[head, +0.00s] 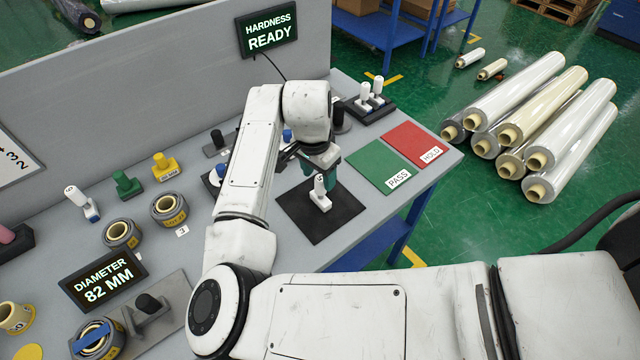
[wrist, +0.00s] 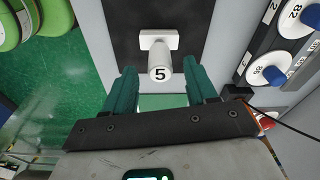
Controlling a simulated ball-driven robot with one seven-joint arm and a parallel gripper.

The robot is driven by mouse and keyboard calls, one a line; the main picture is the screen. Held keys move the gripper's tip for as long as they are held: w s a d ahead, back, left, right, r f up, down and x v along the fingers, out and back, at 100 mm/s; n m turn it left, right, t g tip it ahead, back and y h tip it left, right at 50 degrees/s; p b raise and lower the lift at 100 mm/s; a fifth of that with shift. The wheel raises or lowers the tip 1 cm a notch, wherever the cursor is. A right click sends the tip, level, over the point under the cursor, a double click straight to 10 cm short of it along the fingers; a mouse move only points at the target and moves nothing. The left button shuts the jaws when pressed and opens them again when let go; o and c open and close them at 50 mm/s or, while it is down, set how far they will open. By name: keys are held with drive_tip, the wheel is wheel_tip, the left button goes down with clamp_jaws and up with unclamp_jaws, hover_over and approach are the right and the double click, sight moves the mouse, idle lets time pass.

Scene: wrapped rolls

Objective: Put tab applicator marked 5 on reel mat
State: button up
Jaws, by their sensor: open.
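The white tab applicator marked 5 (head: 320,196) stands upright on the black square mat (head: 334,222), which I take for the reel mat. In the wrist view the applicator (wrist: 160,60) shows its number 5 towards me, with its wider white base beyond it on the dark mat (wrist: 128,30). My gripper (head: 322,165) is right over the applicator. In the wrist view its two teal fingers (wrist: 160,80) are apart, one on each side of the applicator's near end, with gaps and no visible contact.
The green PASS pad (head: 376,165) and red HOLD pad (head: 414,142) lie to the right. A black stand with white pegs (head: 370,100) is behind them. A grey partition (head: 160,80) runs along the back.

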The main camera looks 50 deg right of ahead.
drive_tip(key=r, duration=0.4)
drive_tip(key=r+b, duration=0.1)
drive_tip(key=r, duration=0.2)
drive_tip(key=shift+a, duration=0.3)
drive_tip(key=s+d+n+t+h, duration=0.1)
drive_tip(key=s+d+n+h, duration=0.25)
drive_tip(key=d, duration=0.45)
drive_tip(key=s+a+f+n, duration=0.2)
drive_tip(key=a+f+n, duration=0.1)
drive_tip(key=f, duration=0.1)
drive_tip(key=s+a+f+n+t, duration=0.1)
drive_tip(key=s+a+f+n, duration=0.2)
drive_tip(key=n, duration=0.1)
drive_tip(key=s+a+f+n+y, duration=0.1)
drive_tip(key=s+a+f+n, duration=0.1)
drive_tip(key=f+n, duration=0.2)
drive_tip(key=shift+s+a+f, duration=0.35)
drive_tip(key=shift+s+a, duration=0.05)
drive_tip(key=s+a+f+n+g+y, duration=0.1)
drive_tip(key=s+a+f+n+y, duration=0.2)
drive_tip(key=s+a+f, duration=0.3)
drive_tip(key=s+a+n, duration=0.1)
drive_tip(key=s+a, duration=0.2)
drive_tip(key=a, duration=0.2)
drive_tip(key=shift+a+y, duration=0.15)
drive_tip(key=shift+y, duration=0.2)
